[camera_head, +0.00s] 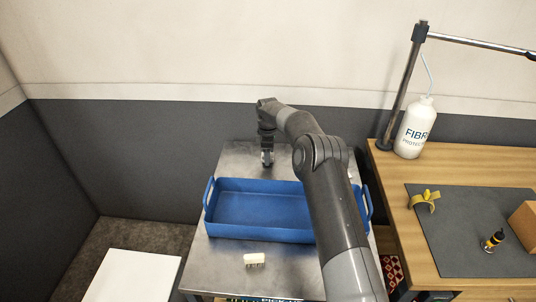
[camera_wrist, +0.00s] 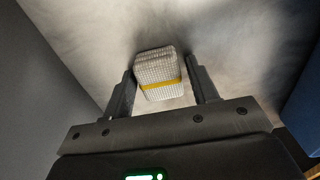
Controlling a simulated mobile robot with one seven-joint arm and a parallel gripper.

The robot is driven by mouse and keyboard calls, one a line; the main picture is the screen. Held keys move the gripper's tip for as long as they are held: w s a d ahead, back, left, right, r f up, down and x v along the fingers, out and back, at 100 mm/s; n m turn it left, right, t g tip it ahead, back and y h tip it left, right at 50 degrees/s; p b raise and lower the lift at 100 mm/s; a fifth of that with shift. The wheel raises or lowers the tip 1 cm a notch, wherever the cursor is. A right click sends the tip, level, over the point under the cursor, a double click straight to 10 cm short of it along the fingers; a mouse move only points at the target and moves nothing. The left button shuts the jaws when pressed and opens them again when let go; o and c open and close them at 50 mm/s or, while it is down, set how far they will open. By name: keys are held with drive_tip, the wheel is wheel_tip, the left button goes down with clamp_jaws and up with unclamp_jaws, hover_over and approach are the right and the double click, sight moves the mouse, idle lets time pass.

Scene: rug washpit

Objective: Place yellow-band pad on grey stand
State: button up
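The yellow-band pad (camera_wrist: 158,75) is a pale, textured block with a yellow stripe across it. In the wrist view it lies on the metal surface, in line with the space between my fingers. My gripper (camera_wrist: 162,85) is open, with a finger on either side of that space; I cannot tell how deep the pad sits between them. In the head view my gripper (camera_head: 267,163) points down over the table behind the blue tray, and the pad cannot be made out there. A pale, flat-topped block (camera_head: 130,278) stands at lower left; I cannot tell whether it is the grey stand.
The blue tray (camera_head: 262,234) and a small white brush (camera_head: 254,259) are on the metal table (camera_head: 222,262). A wooden bench (camera_head: 392,185) at right holds a white bottle (camera_head: 415,128), a dark mat (camera_head: 450,245) and a yellow-black tool (camera_head: 494,240).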

drive_tip(key=shift+o, duration=0.5)
drive_tip(key=shift+r, duration=0.1)
wheel_tip(320, 180, up, 13)
drive_tip(key=s+d+r+m+t, duration=0.1)
drive_tip(key=s+d+r+m, duration=0.15)
drive_tip(key=s+r, duration=0.4)
drive_tip(key=s+d+r+m+t, duration=0.1)
drive_tip(key=s+d+r+m, duration=0.15)
drive_tip(key=r, duration=0.65)
drive_tip(key=s+d+r+m+t, duration=0.1)
drive_tip(key=s+d+r+m, duration=0.1)
drive_tip(key=s+d+r, duration=0.3)
drive_tip(key=s+d+r+m, duration=0.1)
drive_tip(key=s+d+r, duration=0.1)
drive_tip(key=s, duration=0.6)
drive_tip(key=s+d+m+t, duration=0.1)
drive_tip(key=s+d+m, duration=0.15)
drive_tip(key=s, duration=0.45)
drive_tip(key=s+d+m, duration=0.2)
drive_tip(key=s+d, duration=0.2)
drive_tip(key=s, duration=0.4)
drive_tip(key=s+d+f+m, duration=0.1)
drive_tip(key=s+f+m, duration=0.1)
drive_tip(key=s, duration=0.5)
drive_tip(key=s+d+f+m+t, duration=0.1)
drive_tip(key=s+d+f+m, duration=0.1)
drive_tip(key=s+f, duration=0.3)
drive_tip(key=shift+s+d+m+t, duration=0.3)
drive_tip(key=shift+s+m, duration=0.45)
drive_tip(key=shift+s, duration=0.5)
